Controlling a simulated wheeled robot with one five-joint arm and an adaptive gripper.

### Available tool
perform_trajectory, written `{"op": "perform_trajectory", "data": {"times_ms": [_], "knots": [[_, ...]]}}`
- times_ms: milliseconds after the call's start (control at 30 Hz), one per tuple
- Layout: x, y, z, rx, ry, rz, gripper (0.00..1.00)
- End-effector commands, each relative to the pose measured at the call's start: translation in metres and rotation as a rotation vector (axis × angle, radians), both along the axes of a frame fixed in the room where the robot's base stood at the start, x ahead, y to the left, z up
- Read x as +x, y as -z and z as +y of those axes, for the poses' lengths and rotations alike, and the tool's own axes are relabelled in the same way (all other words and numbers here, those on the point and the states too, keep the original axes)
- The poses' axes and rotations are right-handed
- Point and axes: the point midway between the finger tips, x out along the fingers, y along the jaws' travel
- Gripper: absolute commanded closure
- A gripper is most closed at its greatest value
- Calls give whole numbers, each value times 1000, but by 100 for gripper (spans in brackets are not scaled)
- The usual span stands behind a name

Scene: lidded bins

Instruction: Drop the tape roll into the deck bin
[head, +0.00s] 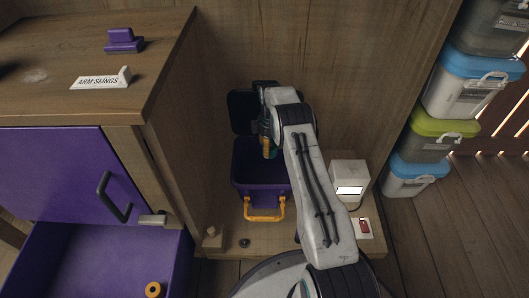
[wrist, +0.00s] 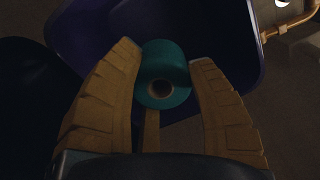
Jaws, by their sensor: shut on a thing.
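The teal tape roll (wrist: 166,62) is held between the two yellow fingers of my gripper (wrist: 163,54) in the wrist view. In the head view my gripper (head: 267,146) points down over the deck bin, and the roll is mostly hidden by the fingers and arm. The deck bin (head: 262,190) is purple with a yellow handle (head: 265,211) at its front. Its dark lid (head: 242,111) stands open at the back. In the wrist view the purple bin (wrist: 228,30) opens behind and below the roll; its inside is dark.
At left a wooden cabinet (head: 165,100) stands close beside the bin, with an open purple drawer (head: 90,262) holding an orange ring (head: 153,289). A white box with a lit panel (head: 349,176) and a red switch (head: 364,227) sit right of the bin. Stacked lidded bins (head: 440,135) stand further right.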

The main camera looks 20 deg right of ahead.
Motion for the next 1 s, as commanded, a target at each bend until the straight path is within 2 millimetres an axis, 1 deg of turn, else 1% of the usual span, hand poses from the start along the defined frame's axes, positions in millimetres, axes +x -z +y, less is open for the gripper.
{"op": "perform_trajectory", "data": {"times_ms": [33,300,567,667,833,1000], "knots": [[0,0,0,0,0,0,46],[0,0,0,0,0,0,22],[0,-1,0,0,0,0,22],[0,-5,0,0,0,0,22],[1,-25,0,0,0,-4,22],[1,-54,0,0,0,-2,22]]}}
